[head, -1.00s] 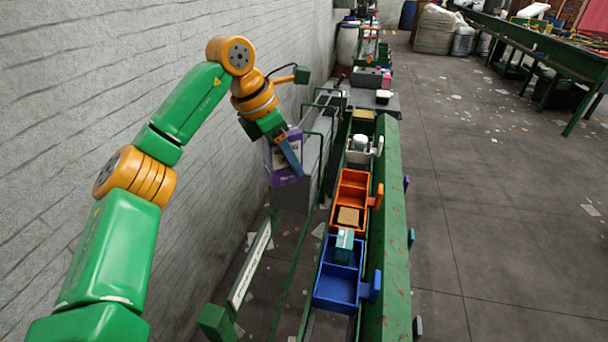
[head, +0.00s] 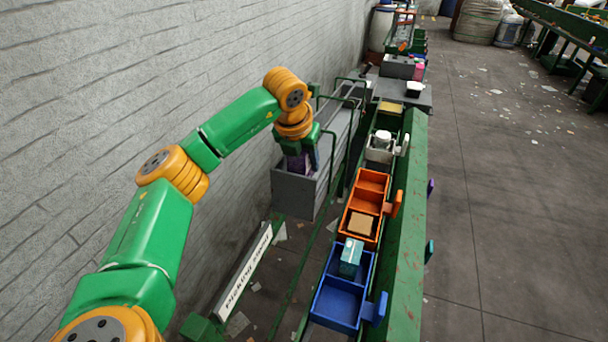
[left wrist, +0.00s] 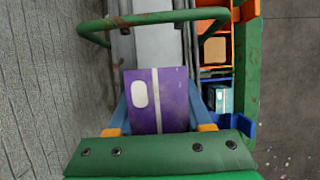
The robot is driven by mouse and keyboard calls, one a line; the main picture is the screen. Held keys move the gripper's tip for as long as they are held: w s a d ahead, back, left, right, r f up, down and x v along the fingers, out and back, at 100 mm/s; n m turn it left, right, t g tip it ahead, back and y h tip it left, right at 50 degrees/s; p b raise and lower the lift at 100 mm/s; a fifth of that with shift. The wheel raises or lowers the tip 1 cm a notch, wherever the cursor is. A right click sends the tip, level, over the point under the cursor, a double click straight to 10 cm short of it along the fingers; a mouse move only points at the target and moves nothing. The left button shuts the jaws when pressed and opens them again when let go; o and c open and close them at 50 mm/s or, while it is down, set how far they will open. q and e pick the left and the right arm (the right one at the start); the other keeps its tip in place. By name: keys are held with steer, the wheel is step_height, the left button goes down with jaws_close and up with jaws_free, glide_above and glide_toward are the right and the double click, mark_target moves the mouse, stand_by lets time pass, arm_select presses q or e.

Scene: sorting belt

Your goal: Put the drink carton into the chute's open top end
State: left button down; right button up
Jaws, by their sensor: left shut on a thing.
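The drink carton is purple and white and shows in the left wrist view (left wrist: 158,100) between my gripper's blue fingers. In the head view only a small purple part of it (head: 299,165) shows below my wrist. My left gripper (head: 303,160) is shut on the carton and points down at the near, open top end of the grey chute (head: 292,193). The carton's lower part is hidden in the head view, so I cannot tell how far it reaches inside the chute walls. My right gripper is not in view.
Right of the chute, a green-sided belt (head: 408,240) carries a blue bin (head: 335,302), an orange bin (head: 372,182) and a white bin (head: 380,154). A teal carton (head: 350,257) sits in the blue bin. Green rails (head: 345,115) arch over the chute. A block wall stands left.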

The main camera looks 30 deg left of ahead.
arm_select(q)
steer(key=f, duration=0.4)
steer(key=shift+s+p, duration=0.2)
steer(key=shift+p, duration=0.1)
steer(key=shift+f, duration=0.1)
steer(key=shift+w, duration=0.1)
steer(key=shift+f, duration=0.25)
steer(key=c, duration=0.6)
jaws_free()
